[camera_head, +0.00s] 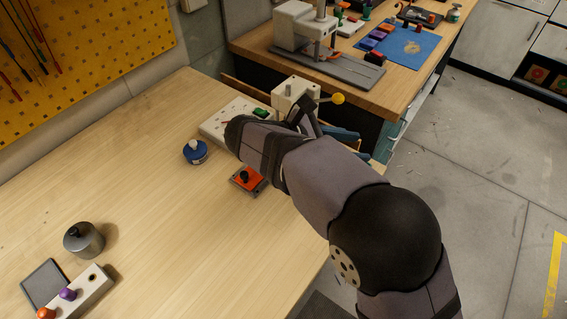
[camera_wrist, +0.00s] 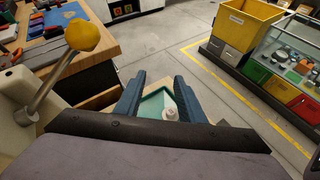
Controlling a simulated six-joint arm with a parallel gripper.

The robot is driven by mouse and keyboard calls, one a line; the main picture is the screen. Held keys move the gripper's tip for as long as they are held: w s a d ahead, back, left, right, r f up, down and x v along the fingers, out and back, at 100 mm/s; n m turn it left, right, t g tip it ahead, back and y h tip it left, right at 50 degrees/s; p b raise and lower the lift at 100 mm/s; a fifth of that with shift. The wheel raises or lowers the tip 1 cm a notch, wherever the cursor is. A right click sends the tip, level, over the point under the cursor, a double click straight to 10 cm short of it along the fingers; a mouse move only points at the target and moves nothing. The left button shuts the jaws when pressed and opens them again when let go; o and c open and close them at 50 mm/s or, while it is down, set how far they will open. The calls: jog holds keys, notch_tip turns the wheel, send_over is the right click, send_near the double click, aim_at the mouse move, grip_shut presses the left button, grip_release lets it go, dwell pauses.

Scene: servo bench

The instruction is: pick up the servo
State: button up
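My gripper (camera_wrist: 160,88) is open in the wrist view, its two dark blue fingers apart with nothing held between them. Beyond and between the fingers is a teal tray (camera_wrist: 150,106) with a small pale rounded piece (camera_wrist: 171,113) in it. I cannot tell whether that piece is part of the servo. In the head view my arm hides most of the gripper and the tray area. An orange block with a black knob (camera_head: 248,179) sits on a grey plate left of my arm; I cannot tell whether it is the servo.
A press with a yellow-knobbed lever (camera_head: 300,95) stands close behind my gripper; its yellow knob (camera_wrist: 81,35) looms left in the wrist view. A white board (camera_head: 222,122), a blue round container (camera_head: 195,152) and a grey cylinder (camera_head: 84,241) stand on the bench. The bench's middle is clear.

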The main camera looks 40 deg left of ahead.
jog(key=s+a+r+n+t+y+b, duration=0.4)
jog(key=s+a+n+t, duration=0.3)
jog(key=s+a, duration=1)
jog(key=f, duration=0.2)
jog(key=f+p, duration=0.1)
jog(key=f, duration=0.4)
jog(key=shift+w+a+p, duration=0.35)
jog(key=shift+w+p, duration=0.05)
jog(key=shift+w+d+r, duration=0.1)
jog(key=shift+w+d, duration=0.05)
jog(key=shift+w, duration=1.1)
jog(key=shift+d, duration=0.1)
jog(key=shift+w+d+p, duration=0.2)
jog(key=shift+w+p, duration=0.2)
jog(key=shift+w, duration=0.85)
jog(key=shift+w+d+p, duration=0.2)
jog(key=shift+w+p, duration=0.15)
jog(key=shift+w, duration=0.9)
jog(key=shift+c, duration=0.4)
